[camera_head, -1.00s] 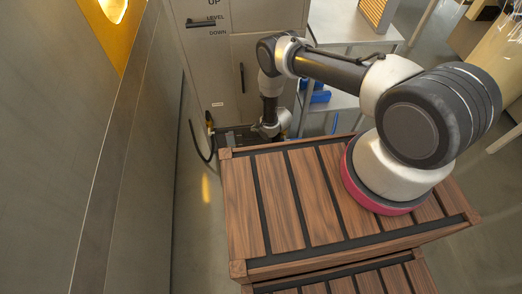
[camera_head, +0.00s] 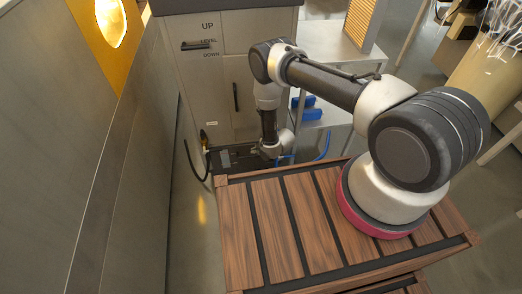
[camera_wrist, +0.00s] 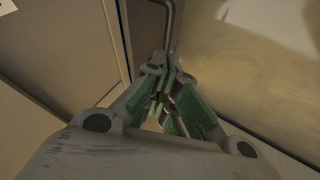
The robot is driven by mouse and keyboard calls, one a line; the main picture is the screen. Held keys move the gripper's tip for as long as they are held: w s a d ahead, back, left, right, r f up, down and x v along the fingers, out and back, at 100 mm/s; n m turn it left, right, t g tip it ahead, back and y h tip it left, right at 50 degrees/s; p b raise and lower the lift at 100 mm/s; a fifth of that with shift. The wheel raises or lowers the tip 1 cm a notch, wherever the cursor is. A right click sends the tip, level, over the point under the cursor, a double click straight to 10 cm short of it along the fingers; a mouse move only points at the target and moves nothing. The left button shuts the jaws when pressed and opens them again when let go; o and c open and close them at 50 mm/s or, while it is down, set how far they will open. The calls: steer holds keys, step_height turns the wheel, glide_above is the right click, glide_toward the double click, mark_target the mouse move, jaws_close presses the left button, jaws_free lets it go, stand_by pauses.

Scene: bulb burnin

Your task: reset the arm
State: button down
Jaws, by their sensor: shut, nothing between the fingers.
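My gripper (camera_wrist: 165,80) shows in the wrist view with its green-padded fingers drawn together and nothing between them. A dark bent rod or handle (camera_wrist: 168,20) appears just beyond the fingertips; I cannot tell whether they touch it. In the head view my arm reaches from its red-ringed base over to the grey cabinet, and its wrist hangs low in front of the cabinet. The fingers are hidden there.
The grey cabinet (camera_head: 212,95) has a lever (camera_head: 197,46) beside UP, LEVEL and DOWN labels, and a vertical handle (camera_head: 236,97). A metal shelf (camera_head: 335,45) with blue items (camera_head: 308,110) stands to its right. A grey wall (camera_head: 60,150) runs along the left.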

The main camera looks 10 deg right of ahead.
steer(key=s+d+r+m+g+h, duration=0.1)
steer(key=s+d+m+g+h, duration=0.2)
steer(key=s, duration=0.4)
steer(key=s+d+m+g+h, duration=0.1)
steer(key=s+d+g, duration=0.2)
steer(key=s+d, duration=0.35)
steer(key=s+d+r+m+g+h, duration=0.1)
steer(key=d+r+m, duration=0.15)
steer(key=r, duration=1.15)
steer(key=s+d+r+m+g, duration=0.1)
steer(key=s+d+r+m, duration=0.15)
steer(key=r, duration=1.25)
steer(key=d+r+m+g+h, duration=0.1)
steer(key=d+r+m+g, duration=0.15)
steer(key=r, duration=1.15)
steer(key=s+d+r+m+t, duration=0.1)
steer(key=s+r, duration=0.4)
steer(key=r, duration=0.5)
steer(key=s+d+r+m+t+y, duration=0.1)
steer(key=s+r+t, duration=0.4)
steer(key=r, duration=0.5)
steer(key=s+d+r+m+t, duration=0.3)
steer(key=s+r, duration=0.3)
steer(key=r, duration=0.4)
steer(key=shift+d+y, duration=0.3)
steer(key=shift+d, duration=0.25)
